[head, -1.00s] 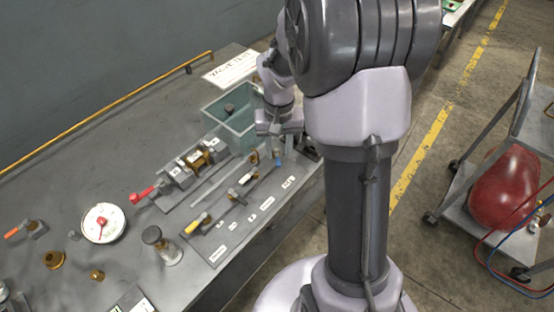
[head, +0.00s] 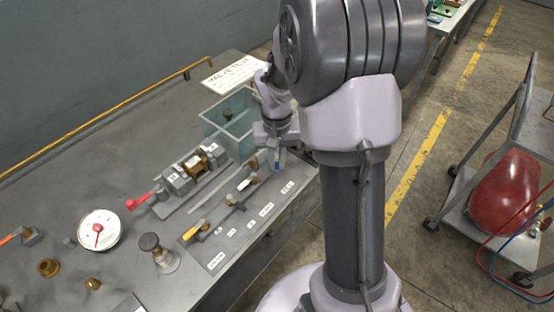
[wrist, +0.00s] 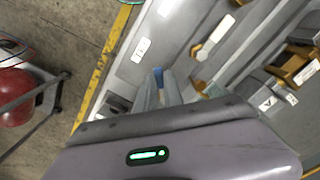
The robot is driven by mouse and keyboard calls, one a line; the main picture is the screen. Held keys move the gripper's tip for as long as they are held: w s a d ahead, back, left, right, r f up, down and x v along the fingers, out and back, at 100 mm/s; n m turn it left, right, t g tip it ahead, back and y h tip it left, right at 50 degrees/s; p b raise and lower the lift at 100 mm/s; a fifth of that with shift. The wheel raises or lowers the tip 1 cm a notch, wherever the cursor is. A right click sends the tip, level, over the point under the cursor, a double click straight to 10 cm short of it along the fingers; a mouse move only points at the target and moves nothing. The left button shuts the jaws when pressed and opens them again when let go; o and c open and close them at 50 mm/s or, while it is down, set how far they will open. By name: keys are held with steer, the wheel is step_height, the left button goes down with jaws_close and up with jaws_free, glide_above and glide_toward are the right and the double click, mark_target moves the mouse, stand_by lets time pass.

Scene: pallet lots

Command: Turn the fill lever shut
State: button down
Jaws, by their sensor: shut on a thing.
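The lever panel (head: 213,262) is a grey plate with white labels along the front of the bench. My gripper (head: 277,160) is at the panel's far right end, pointing down. In the wrist view my gripper (wrist: 158,90) has its two fingers closed around a small blue-tipped lever (wrist: 158,73). Most of that lever is hidden between the fingers, so its angle is unclear. A lever with a pale handle and brass body (head: 247,182) stands beside it, and it also shows in the wrist view (wrist: 205,47). A yellow-handled lever (head: 193,232) is at the near left end.
A brass-and-grey valve assembly (head: 195,165) with a red handle (head: 138,201) lies behind the panel. A teal open bin (head: 224,125) stands close to my gripper. A gauge (head: 100,230) and loose fittings are at left. A cart with a red tank (head: 503,195) stands right.

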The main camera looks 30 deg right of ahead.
steer(key=m, duration=0.2)
steer(key=w+a+m, duration=0.1)
steer(key=m, duration=0.1)
steer(key=shift+a+m, duration=0.2)
steer(key=shift+m, duration=0.2)
steer(key=shift+w+a+m, duration=0.2)
steer(key=shift+w+m, duration=0.1)
steer(key=shift+m, duration=0.75)
steer(key=shift+w+a+m, duration=0.15)
steer(key=shift+w+m, duration=0.15)
steer(key=shift+m, duration=0.75)
steer(key=c, duration=1.5)
jaws_free()
steer(key=shift+o, duration=0.2)
